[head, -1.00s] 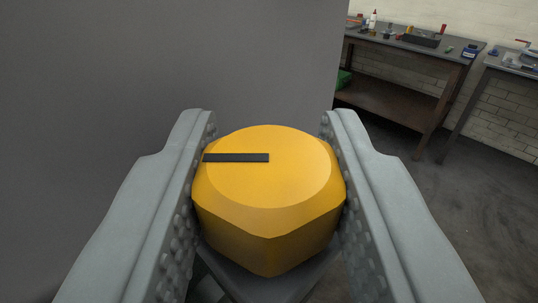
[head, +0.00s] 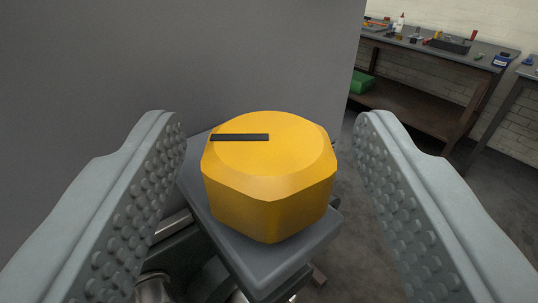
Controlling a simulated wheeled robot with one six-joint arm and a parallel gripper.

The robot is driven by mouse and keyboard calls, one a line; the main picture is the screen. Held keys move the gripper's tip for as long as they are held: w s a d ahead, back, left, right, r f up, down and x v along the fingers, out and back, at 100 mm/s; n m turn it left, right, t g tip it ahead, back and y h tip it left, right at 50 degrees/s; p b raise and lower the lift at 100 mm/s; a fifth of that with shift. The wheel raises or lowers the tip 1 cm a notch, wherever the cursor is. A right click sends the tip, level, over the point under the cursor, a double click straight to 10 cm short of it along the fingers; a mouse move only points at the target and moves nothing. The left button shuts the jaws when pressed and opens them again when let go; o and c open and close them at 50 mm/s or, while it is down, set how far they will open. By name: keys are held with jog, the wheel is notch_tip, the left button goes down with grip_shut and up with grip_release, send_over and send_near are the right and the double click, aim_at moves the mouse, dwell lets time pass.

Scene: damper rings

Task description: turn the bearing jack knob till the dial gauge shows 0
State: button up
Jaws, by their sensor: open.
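The yellow faceted knob (head: 268,185) stands in the middle of the head view. A black pointer line (head: 240,137) on its top runs from near the centre to the left edge. The knob sits on a dark grey block (head: 255,258). My gripper (head: 270,145) is open, with one studded grey finger on each side of the knob. There is a clear gap between each finger and the knob, so neither touches it. The dial gauge is not in view.
A large grey panel (head: 170,60) fills the left behind the knob. A workbench (head: 430,95) with tools and bottles stands at the back right, with a green box (head: 362,82) beneath it. The floor (head: 420,150) to the right looks clear.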

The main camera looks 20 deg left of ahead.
jog(key=shift+s+d, duration=0.15)
jog(key=shift+s, duration=0.35)
jog(key=shift+s, duration=0.1)
jog(key=shift+v, duration=2.9)
jog(key=shift+s, duration=0.1)
jog(key=shift+c, duration=0.2)
